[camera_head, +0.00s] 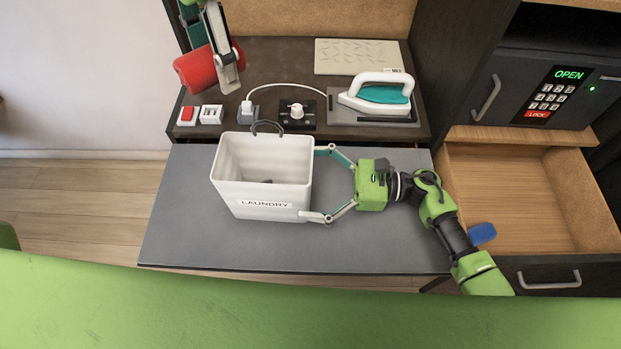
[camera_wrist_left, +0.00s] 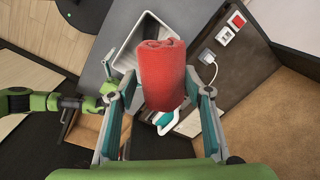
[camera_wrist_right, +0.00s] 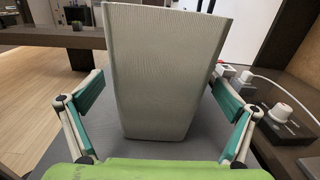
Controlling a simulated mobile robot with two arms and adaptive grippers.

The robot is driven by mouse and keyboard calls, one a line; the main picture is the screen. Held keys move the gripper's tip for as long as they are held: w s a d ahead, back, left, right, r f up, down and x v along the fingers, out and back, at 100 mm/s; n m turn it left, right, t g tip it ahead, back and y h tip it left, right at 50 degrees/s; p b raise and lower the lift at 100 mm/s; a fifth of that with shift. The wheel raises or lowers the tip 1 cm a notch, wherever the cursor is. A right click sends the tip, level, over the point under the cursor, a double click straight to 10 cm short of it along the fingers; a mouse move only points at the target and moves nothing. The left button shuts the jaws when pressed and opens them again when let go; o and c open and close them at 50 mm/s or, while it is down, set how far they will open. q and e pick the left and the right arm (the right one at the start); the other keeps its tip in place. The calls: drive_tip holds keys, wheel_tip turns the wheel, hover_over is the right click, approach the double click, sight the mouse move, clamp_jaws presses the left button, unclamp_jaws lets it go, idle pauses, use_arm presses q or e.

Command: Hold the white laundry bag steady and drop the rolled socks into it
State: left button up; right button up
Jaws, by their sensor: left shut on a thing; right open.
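The white laundry bag (camera_head: 262,196), a stiff open-topped bin marked LAUNDRY with a grey handle, stands upright on the grey pull-out surface. My right gripper (camera_head: 312,183) is open at its right side, one finger toward each edge; in the right wrist view the bag (camera_wrist_right: 165,70) stands between the spread fingers with gaps showing. The red rolled socks (camera_head: 194,70) are in my left gripper (camera_head: 226,80), above the back left of the vanity. In the left wrist view the fingers are shut on the red roll (camera_wrist_left: 162,75), and the bag (camera_wrist_left: 125,58) shows partly behind it.
A teal-and-white iron (camera_head: 378,94) rests on a pad behind the bag, with a plug (camera_head: 247,112), a knob unit (camera_head: 297,113) and switches (camera_head: 187,115) beside it. An open drawer (camera_head: 520,190) is at the right. The grey surface (camera_head: 180,220) left of the bag is clear.

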drive_tip(key=c, duration=1.3)
use_arm(q)
wheel_tip(320, 180, down, 16)
drive_tip(key=d, duration=0.2)
drive_tip(key=shift+d+r, duration=0.15)
drive_tip(key=shift+d, duration=0.15)
drive_tip(key=shift+w, duration=0.1)
drive_tip(key=o, duration=1.1)
drive_tip(key=shift+o, duration=0.2)
drive_tip(key=r, duration=1.2)
drive_tip(key=shift+s+d, duration=0.3)
drive_tip(key=shift+s, duration=0.05)
